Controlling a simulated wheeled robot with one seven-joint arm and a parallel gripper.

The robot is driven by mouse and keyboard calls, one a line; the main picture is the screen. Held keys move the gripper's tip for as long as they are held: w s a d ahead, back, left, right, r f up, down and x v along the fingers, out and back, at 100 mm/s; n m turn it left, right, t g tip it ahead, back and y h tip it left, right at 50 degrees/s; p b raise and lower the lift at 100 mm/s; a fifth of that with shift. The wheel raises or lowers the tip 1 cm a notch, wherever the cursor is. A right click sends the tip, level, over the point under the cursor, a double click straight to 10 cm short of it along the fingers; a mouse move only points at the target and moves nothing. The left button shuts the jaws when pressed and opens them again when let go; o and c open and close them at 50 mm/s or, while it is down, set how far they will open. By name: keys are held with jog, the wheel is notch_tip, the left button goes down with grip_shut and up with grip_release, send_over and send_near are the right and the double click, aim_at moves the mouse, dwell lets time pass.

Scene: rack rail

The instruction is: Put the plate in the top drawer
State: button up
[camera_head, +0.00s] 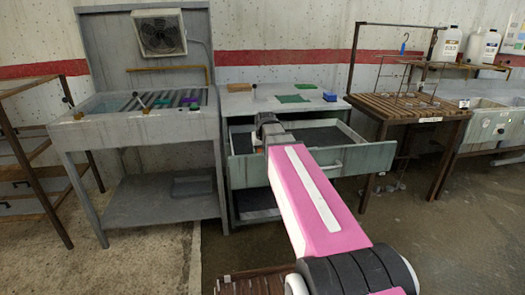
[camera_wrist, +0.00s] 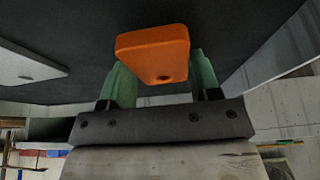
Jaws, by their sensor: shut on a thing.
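My gripper (camera_wrist: 162,72) has its two green fingers shut on an orange plate (camera_wrist: 152,48), a small rounded slab with a dark hole. The drawer is grey-green with a dark liner (camera_wrist: 235,25), which fills the upper part of the wrist view. I cannot tell whether the plate touches the liner. A flat grey piece (camera_wrist: 28,68) with a small dark mark lies against the liner at left.
The cabinet top (camera_head: 240,103) above the drawer holds green pieces (camera_head: 293,99) and a blue block (camera_head: 330,97). A grey sink bench (camera_head: 135,125) stands left, a slatted wooden table (camera_head: 405,107) with a wire rack right. The drawer's right part looks clear.

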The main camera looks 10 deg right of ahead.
jog(key=shift+f, duration=0.6)
jog(key=o, duration=1)
jog(key=shift+r, duration=0.1)
jog(key=shift+r, duration=0.6)
jog(key=v, duration=1.2)
